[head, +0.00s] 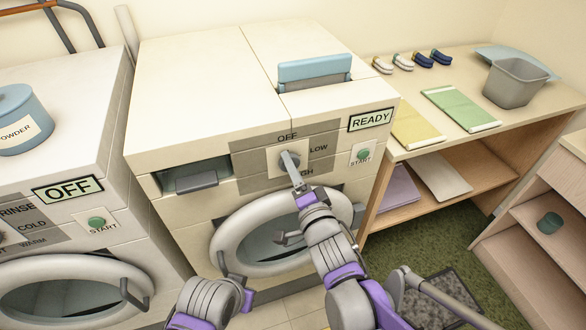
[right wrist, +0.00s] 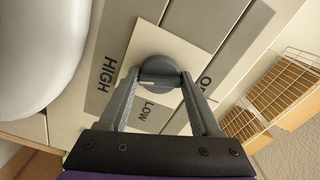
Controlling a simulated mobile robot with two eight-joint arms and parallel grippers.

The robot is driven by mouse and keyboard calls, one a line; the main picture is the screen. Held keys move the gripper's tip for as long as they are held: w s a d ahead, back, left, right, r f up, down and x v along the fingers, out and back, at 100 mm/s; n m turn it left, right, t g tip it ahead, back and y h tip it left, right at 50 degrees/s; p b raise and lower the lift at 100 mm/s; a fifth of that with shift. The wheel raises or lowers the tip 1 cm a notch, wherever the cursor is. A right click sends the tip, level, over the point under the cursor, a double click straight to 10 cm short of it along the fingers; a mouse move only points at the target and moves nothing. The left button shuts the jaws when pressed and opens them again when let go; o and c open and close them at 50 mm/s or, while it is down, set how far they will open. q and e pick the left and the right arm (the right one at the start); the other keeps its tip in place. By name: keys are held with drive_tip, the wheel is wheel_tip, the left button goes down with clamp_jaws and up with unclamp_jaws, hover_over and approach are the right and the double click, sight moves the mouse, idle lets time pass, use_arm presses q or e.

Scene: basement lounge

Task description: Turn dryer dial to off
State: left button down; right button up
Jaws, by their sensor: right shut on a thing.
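The dryer (head: 220,120) stands in the middle of the head view, with a "READY" sign on its front. Its grey round dial (right wrist: 160,68) sits on a pale square plate among the labels OFF, LOW and HIGH. My right gripper (right wrist: 161,82) is shut on the dial, one finger on each side. It also shows in the head view (head: 292,170), covering much of the dial. A short white mark on the dial's rim faces the HIGH and LOW side, away from OFF. My left arm shows at the bottom edge; its gripper is not visible.
A washer (head: 60,120) marked "OFF" stands at left with a blue powder tub (head: 22,118) on top. The dryer's round door (head: 278,232) is below the dial, near my right arm. A wooden table (head: 450,110) with folded cloths and a grey bin (head: 514,84) stands right.

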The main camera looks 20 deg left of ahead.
drive_tip(key=shift+n, duration=0.4)
drive_tip(key=shift+c, duration=0.3)
drive_tip(key=n, duration=0.7)
drive_tip(key=shift+n, duration=0.3)
drive_tip(key=n+p, duration=0.1)
drive_tip(key=n, duration=0.3)
drive_tip(key=n+p, duration=0.1)
drive_tip(key=n, duration=0.5)
drive_tip(key=shift+p, duration=0.35)
drive_tip(key=n+p, duration=0.1)
drive_tip(key=n, duration=0.2)
drive_tip(key=shift+n, duration=0.3)
drive_tip(key=n+p, duration=0.1)
drive_tip(key=n, duration=0.2)
drive_tip(key=shift+n, duration=0.3)
drive_tip(key=n+p, duration=0.2)
drive_tip(key=n, duration=0.4)
drive_tip(key=shift+n, duration=0.3)
